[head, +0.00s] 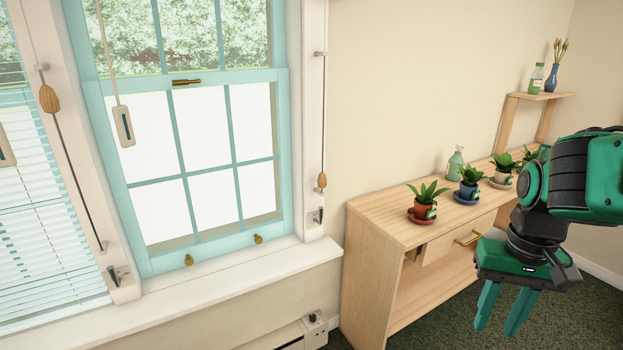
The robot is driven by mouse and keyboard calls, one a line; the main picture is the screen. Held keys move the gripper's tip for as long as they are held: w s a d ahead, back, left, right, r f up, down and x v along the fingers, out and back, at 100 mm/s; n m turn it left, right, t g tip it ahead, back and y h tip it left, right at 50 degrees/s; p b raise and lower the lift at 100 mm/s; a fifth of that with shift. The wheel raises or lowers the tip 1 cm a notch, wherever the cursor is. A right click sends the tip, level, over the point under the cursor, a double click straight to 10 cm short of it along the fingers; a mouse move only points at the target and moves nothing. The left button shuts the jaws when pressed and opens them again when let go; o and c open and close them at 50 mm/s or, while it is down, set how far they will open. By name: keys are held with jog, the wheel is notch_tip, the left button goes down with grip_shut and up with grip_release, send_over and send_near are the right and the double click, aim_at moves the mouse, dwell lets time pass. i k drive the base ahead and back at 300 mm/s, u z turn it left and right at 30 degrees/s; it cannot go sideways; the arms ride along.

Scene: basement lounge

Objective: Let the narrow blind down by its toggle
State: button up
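A wooden toggle (322,180) hangs low on a cord along the right frame of the middle window. A second wooden toggle (48,98) sits high on a cord on the post between the windows. A white pendant (124,126) with a dark slot hangs on a wand before the middle window. No slats show over the middle window (198,150); its top is cut off. Slatted blind (40,215) covers much of the left window. Which blind is the narrow one I cannot tell. My gripper (500,325) is at the right, pointing down, open and empty, far from both toggles.
Small cleats (317,216) sit below the cords. A white sill (215,288) runs under the windows, with a heater (285,335) below. A wooden sideboard (385,235) with several potted plants (427,195) stands between the window and my arm. Carpet lies in front.

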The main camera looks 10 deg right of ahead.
aim_at(322, 180)
jog(key=i, duration=0.85)
jog(key=z, duration=0.05)
